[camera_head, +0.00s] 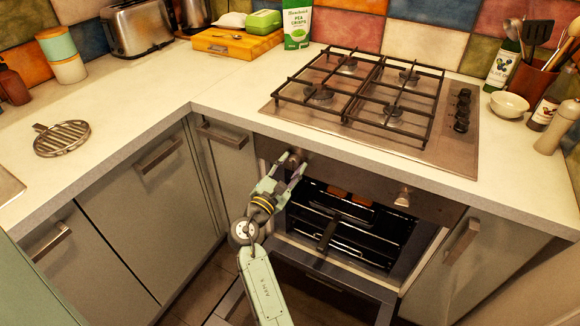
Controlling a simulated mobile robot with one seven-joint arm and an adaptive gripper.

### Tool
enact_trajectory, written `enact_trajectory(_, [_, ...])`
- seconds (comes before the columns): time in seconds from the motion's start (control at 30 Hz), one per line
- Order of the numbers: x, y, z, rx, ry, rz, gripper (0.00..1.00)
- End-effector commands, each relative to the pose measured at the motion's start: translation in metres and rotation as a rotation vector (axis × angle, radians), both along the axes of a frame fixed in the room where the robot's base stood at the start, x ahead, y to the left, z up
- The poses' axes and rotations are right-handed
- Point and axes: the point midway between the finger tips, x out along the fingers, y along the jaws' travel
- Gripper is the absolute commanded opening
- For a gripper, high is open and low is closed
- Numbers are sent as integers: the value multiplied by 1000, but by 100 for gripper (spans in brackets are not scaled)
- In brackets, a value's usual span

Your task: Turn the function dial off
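The oven's front panel (345,179) carries two dials. The left dial (296,157) is partly hidden by my gripper (290,166), and its setting cannot be read. The right dial (403,196) is metallic and in clear view. Which one is the function dial cannot be told from markings here. My gripper reaches up to the left dial with its two fingers apart, one on each side of it. Whether the fingers touch the dial cannot be told.
The oven door (310,285) is open and folded down below my gripper. Browned pieces lie inside the oven (350,233). The worktop (215,90) overhangs just above the panel. A gas hob (457,150) sits on top. A cupboard handle (222,134) juts out at the left.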

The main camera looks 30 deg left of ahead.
Motion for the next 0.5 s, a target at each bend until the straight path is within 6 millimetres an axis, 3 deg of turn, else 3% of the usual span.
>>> enact_trajectory(0.17, [-1, 1, -1, 0, 2, 1, 50])
enact_trajectory(0.5, [-4, 1, -3, 0, 3, 2, 50])
